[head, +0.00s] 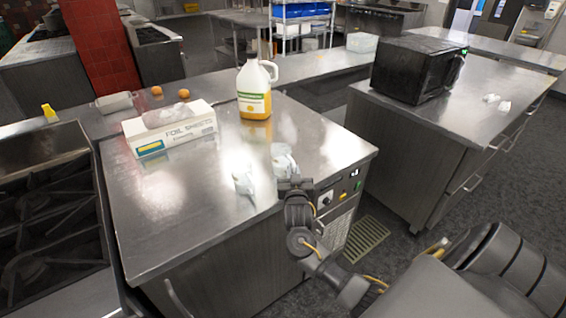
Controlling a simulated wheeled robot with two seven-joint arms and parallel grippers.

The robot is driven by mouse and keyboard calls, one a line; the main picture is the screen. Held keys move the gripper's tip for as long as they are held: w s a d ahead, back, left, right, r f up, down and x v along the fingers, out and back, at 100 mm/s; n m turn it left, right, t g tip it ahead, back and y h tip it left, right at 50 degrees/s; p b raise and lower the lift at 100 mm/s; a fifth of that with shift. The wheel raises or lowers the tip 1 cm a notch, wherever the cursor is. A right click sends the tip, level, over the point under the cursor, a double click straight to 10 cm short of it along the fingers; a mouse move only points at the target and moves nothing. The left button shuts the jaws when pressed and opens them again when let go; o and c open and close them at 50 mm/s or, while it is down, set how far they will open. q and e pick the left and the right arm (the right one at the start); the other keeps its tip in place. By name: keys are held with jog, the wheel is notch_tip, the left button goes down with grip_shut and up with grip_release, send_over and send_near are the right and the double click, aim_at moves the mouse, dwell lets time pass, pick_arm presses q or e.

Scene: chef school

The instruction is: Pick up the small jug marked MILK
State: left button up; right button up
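Two small white, glossy objects stand on the near steel counter (150,235): one further left (243,180) and one further right (283,158). They may be small jugs, but I can read no MILK marking on either. A large white-handled jug (254,88) with yellow-orange contents and a green-and-white label stands upright behind them. My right gripper (296,184) is a dark shape at the counter's front edge, just below the right white object. I cannot tell whether they touch, nor whether its fingers are open. My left gripper is not in view.
A foil sheets box (185,132) lies at the counter's back left. A stove (50,215) adjoins on the left. A black microwave (412,68) and small white items (503,106) stand on the right counter. The near counter's front left is clear.

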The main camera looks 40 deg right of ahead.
jog(key=shift+c, duration=0.4)
grip_shut()
jog(key=shift+r, duration=0.25)
jog(key=shift+r+b, duration=0.4)
jog(key=shift+r, duration=0.45)
jog(key=s+a+r, duration=0.9)
jog(key=a+r, duration=0.1)
jog(key=shift+s+r, duration=0.15)
jog(key=shift+r, duration=0.25)
jog(key=shift+a, duration=0.15)
dwell(0.6)
